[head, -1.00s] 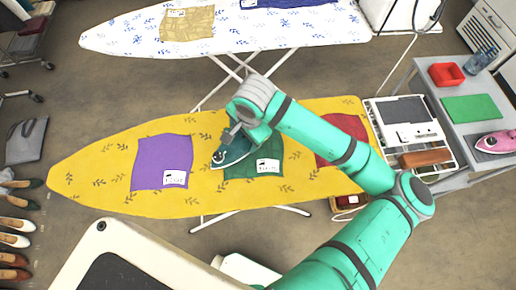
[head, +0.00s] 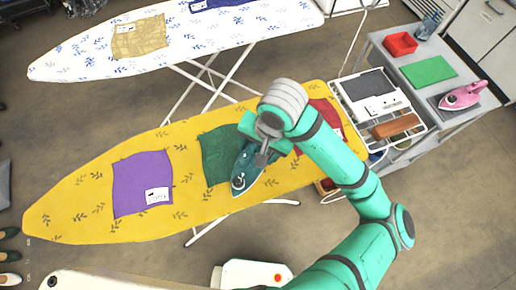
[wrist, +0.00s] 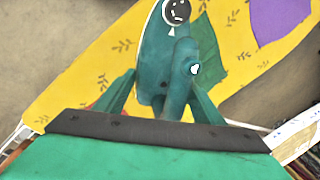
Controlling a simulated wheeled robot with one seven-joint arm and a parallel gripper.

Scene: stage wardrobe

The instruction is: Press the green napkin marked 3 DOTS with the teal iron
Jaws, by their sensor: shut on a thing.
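The green napkin (head: 218,150) lies on the yellow ironing board (head: 75,212), between a purple and a red napkin. Its tag is hidden, so I cannot read its dots here. The teal iron (head: 243,170) is over the napkin's right part and front edge, its tip toward the near side of the board. I cannot tell whether its sole touches the cloth. My gripper (head: 264,152) is shut on the iron's handle. The wrist view shows the iron (wrist: 152,50) between my fingers (wrist: 160,100), with the green napkin (wrist: 207,55) beside it.
The purple napkin (head: 142,180) has a white tag. The red napkin (head: 328,113) is partly behind my arm. A white patterned board (head: 75,60) stands behind with tan and blue napkins. A grey table (head: 385,65) at right holds a pink iron (head: 460,96), red tray and green cloth.

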